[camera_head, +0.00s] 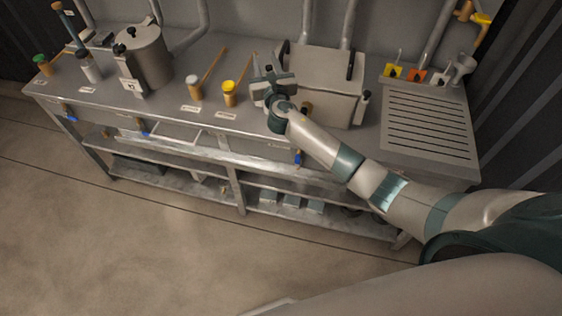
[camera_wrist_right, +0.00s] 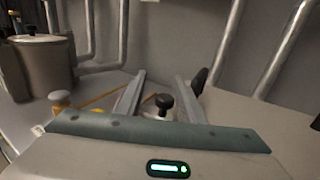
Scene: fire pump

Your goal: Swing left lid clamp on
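The grey lidded box (camera_head: 325,75) stands on the bench, right of centre in the head view. A clamp with a black knob (camera_head: 366,94) sits at its right side. My right gripper (camera_head: 267,70) is at the box's left side and hides much of it. In the right wrist view its two fingers (camera_wrist_right: 160,84) are spread apart. A black knob on a pale stem (camera_wrist_right: 164,102), apparently the left clamp's, shows between them in the picture. I cannot tell whether the fingers touch it. My left gripper is not in view.
A round lidded pot (camera_head: 146,58) stands at the left of the bench. A slotted drainboard (camera_head: 428,122) is at the right. Pipes rise behind the bench.

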